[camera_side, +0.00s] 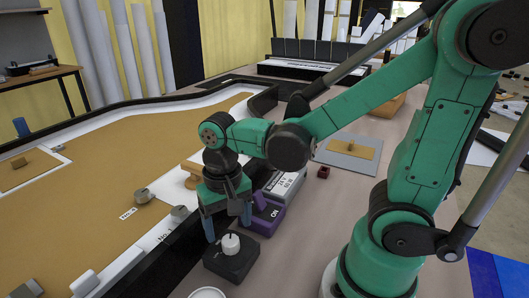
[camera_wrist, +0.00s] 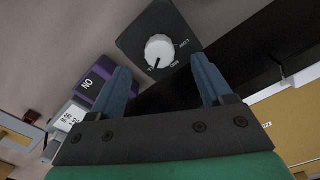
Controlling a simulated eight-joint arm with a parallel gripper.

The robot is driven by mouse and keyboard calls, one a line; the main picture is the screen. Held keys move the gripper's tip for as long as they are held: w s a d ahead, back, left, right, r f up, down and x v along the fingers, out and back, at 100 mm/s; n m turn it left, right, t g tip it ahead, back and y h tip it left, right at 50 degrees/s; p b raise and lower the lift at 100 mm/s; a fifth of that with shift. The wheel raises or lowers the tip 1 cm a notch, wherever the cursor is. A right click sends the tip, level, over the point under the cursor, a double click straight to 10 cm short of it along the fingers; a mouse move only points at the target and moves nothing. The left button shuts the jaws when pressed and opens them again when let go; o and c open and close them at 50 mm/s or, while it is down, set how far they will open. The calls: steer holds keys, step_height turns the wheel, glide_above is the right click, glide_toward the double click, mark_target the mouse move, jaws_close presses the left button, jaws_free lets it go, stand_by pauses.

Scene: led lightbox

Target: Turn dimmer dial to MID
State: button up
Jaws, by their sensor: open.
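The dimmer dial is a white round knob (camera_side: 231,244) on a black square base (camera_side: 238,263), on the table in front of my gripper (camera_side: 228,230). In the wrist view the knob (camera_wrist: 160,50) sits at the top centre, just beyond and between the fingertips (camera_wrist: 160,66). Its dark pointer line points down and slightly left in that view. Small white lettering on the base reads like LOW at right and MID at lower right; a mark at lower left is unreadable. My gripper is open, its blue fingers apart, with no visible contact with the knob.
A purple box (camera_side: 264,214) marked ON stands close behind the dial, with a white lettered box (camera_side: 283,184) behind it. A black raised edge (camera_side: 185,255) runs along the left. A small dark red cube (camera_side: 323,172) lies right of the boxes. A white round thing (camera_side: 207,293) is at the front.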

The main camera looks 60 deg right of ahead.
mark_target(230, 239)
steer(key=shift+f, duration=1.75)
jaws_close()
